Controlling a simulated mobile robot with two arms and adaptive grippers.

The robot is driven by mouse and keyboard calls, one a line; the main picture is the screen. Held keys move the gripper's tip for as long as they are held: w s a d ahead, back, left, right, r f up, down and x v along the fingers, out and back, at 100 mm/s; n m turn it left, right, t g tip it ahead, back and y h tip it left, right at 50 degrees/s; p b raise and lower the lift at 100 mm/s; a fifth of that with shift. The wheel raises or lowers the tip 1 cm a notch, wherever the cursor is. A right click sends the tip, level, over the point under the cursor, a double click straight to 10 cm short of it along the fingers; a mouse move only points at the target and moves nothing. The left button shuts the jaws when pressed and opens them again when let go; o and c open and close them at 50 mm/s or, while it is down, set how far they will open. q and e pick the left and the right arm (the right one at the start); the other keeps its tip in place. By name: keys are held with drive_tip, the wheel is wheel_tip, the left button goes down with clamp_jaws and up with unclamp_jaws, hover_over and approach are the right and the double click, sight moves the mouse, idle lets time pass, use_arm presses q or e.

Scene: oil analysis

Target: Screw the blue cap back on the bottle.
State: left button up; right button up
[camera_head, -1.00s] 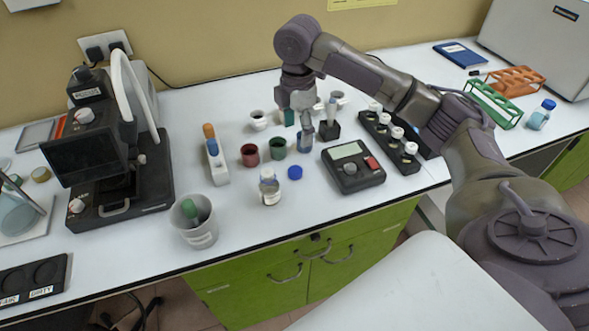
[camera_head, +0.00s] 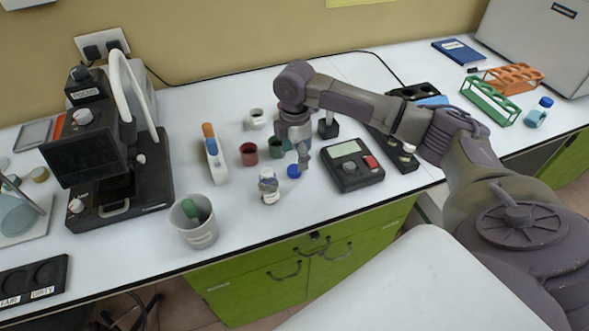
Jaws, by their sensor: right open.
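The blue cap (camera_head: 293,171) lies on the white bench, just right of the bottle. The bottle (camera_head: 269,187) stands upright and uncapped, a small clear bottle with a pale label. My right gripper (camera_head: 303,163) points down close above and beside the blue cap, with its fingers open and holding nothing that I can see. The gripper partly hides the green cup behind it. My left gripper is not in view.
A grey cup (camera_head: 196,228) with a green item stands front left. Red (camera_head: 248,154) and green (camera_head: 276,149) cups stand behind the bottle. A black device with a display (camera_head: 352,172) is close right of the cap. The bench in front of the bottle is clear.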

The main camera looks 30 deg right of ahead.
sight(294, 169)
wheel_tip(294, 169, down, 5)
drive_tip(key=shift+w+r+p, duration=0.1)
drive_tip(key=shift+w+p, duration=0.05)
drive_tip(key=shift+p, duration=0.35)
drive_tip(key=c, duration=0.8)
